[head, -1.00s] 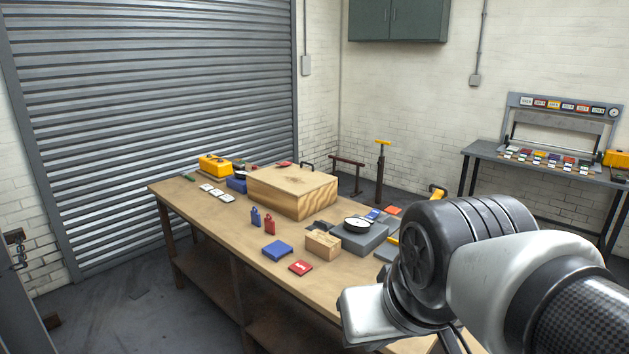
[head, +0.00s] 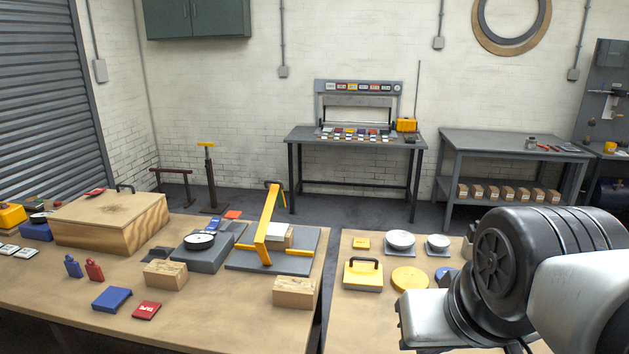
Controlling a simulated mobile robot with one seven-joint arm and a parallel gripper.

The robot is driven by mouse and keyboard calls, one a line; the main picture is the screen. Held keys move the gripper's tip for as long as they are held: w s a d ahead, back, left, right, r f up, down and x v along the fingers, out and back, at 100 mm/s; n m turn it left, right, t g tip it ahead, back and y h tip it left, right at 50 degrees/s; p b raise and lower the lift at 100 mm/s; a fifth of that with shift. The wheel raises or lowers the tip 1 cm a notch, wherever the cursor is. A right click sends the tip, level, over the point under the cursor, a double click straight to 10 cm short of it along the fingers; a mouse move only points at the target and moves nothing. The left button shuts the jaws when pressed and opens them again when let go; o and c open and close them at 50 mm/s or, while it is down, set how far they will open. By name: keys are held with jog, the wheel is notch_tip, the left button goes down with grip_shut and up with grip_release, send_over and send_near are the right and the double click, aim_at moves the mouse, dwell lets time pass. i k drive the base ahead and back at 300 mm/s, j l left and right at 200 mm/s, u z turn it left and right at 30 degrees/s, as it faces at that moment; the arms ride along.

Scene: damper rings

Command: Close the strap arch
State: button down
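The yellow strap arch (head: 267,228) stands tilted up on a grey base plate (head: 305,243) on the left workbench. A small block with a white top (head: 280,235) sits on the plate, partly behind the arch. Short yellow bars lie at the plate's front and right side. My arm shows large at the lower right, well to the right of the arch. My gripper's fingers are not visible in this view.
A grey scale-like device (head: 203,248) and wooden blocks (head: 294,292) flank the plate on the left bench. A narrow gap separates it from the right bench, which holds a yellow handled block (head: 363,275), a yellow disc (head: 410,279) and white bowls (head: 400,240).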

aim_at(261, 231)
jog(key=j+z, duration=0.3)
jog(key=i+j+z, duration=0.1)
jog(key=j+z, duration=0.25)
jog(key=j, duration=0.15)
jog(key=k+j+u, duration=0.1)
jog(key=j, duration=1.15)
jog(key=i+j+z, duration=0.1)
jog(key=j, duration=0.2)
